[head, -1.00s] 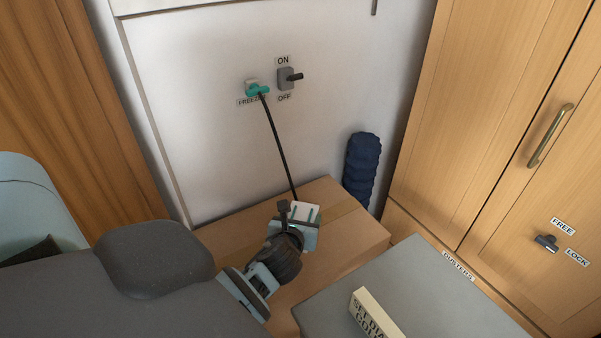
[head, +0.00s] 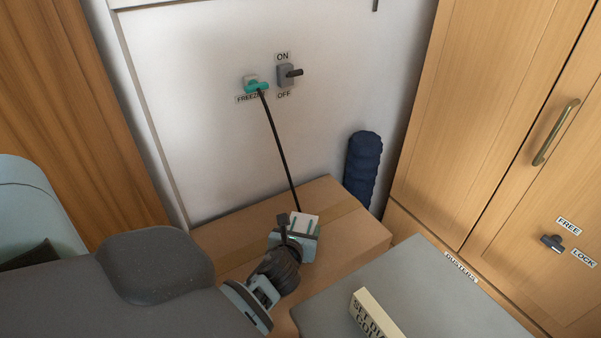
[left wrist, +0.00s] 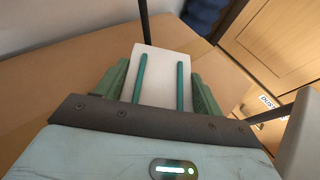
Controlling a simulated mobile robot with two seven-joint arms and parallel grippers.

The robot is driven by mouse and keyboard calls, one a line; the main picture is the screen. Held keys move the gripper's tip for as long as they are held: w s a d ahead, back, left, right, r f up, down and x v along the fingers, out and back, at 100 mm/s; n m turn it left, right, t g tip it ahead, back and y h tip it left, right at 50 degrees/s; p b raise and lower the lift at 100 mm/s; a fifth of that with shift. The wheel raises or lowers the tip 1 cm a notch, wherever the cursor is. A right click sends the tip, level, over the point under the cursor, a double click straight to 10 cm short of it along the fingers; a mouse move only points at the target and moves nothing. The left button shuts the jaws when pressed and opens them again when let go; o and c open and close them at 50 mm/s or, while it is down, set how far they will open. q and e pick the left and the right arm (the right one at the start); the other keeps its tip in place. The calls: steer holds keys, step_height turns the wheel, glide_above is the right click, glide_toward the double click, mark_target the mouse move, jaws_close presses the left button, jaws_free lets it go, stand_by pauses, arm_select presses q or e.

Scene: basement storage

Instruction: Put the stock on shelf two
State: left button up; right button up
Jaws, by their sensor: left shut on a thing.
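My left gripper (head: 297,226) is over the cardboard box (head: 345,238) in the head view. It is shut on a white block-like item with two green stripes (left wrist: 161,75), which sits between the green finger pads in the left wrist view. The same item shows in the head view (head: 306,221). I cannot tell whether it touches the box top. No shelf shows clearly. My right gripper is not in view.
A black cable (head: 277,145) runs from a teal plug (head: 258,86) down behind the gripper. An ON/OFF switch (head: 287,74) is beside the plug. A dark blue rolled item (head: 362,163) stands behind the box. A wooden cabinet (head: 480,110) with a FREE/LOCK knob (head: 552,242) is at right.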

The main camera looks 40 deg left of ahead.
arm_select(q)
steer(key=o, duration=1.3)
